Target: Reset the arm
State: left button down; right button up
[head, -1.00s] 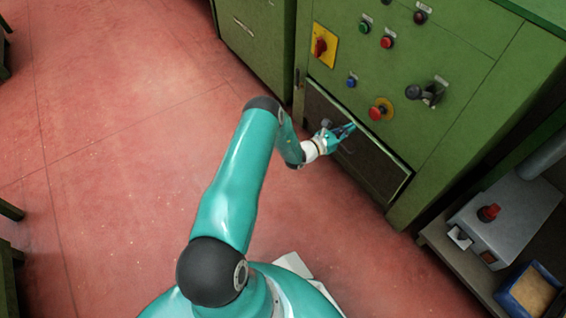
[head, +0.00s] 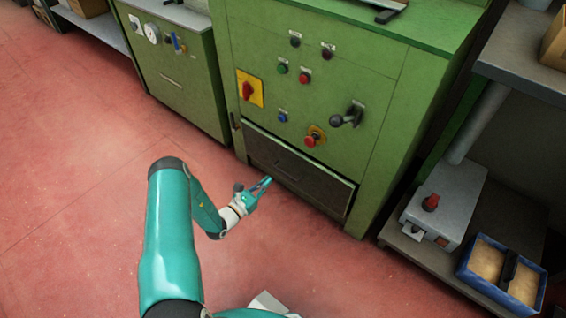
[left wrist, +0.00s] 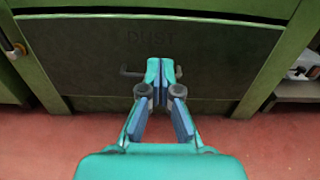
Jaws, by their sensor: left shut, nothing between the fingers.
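My left arm comes in from the lower left of the head view, and its teal left gripper (head: 262,187) is in front of the green cabinet (head: 395,110). The fingertips meet and hold nothing. In the left wrist view the gripper (left wrist: 160,66) also shows shut, in front of a dark drawer front (left wrist: 85,60) marked "DUST". The drawer's handle shows partly behind the fingertips. In the head view the drawer front (head: 325,188) is just beyond the gripper and looks closed. I cannot tell the exact gap between them. My right gripper is not in view.
The cabinet carries a yellow-and-red rotary switch (head: 250,89), a red stop button (head: 311,139) and a black lever (head: 350,114). A grey box (head: 445,203) with a red button and a blue bin (head: 468,268) stand at right. The red floor at left is clear.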

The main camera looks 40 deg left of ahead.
pick_arm(q)
jog(key=s+d+m+g+h, duration=0.2)
jog(key=d+m+g+h, duration=0.15)
jog(key=d, duration=0.45)
jog(key=s+d+f+m+g+h, duration=0.1)
jog(key=d+m+g+h, duration=0.1)
jog(key=d+h, duration=0.35)
jog(key=s+d+m+g+h, duration=0.2)
jog(key=d+m+g, duration=0.1)
jog(key=d, duration=0.6)
jog(key=s+d+f+m+g+y, duration=0.1)
jog(key=s+d+m+g+y, duration=0.25)
jog(key=s+m+g, duration=0.4)
jog(key=s+d+f+m+g+y, duration=0.15)
jog(key=s+d+m+g, duration=0.3)
jog(key=s+m, duration=0.6)
jog(key=w+d+r+m+t+y+p, duration=0.1)
jog(key=r+m+p, duration=0.6)
jog(key=r+p, duration=2.7)
notch_tip(320, 180, up, 3)
jog(key=shift+w+r+t+y, duration=0.1)
jog(key=shift+w+t+y, duration=0.6)
jog(key=shift+w+t, duration=0.35)
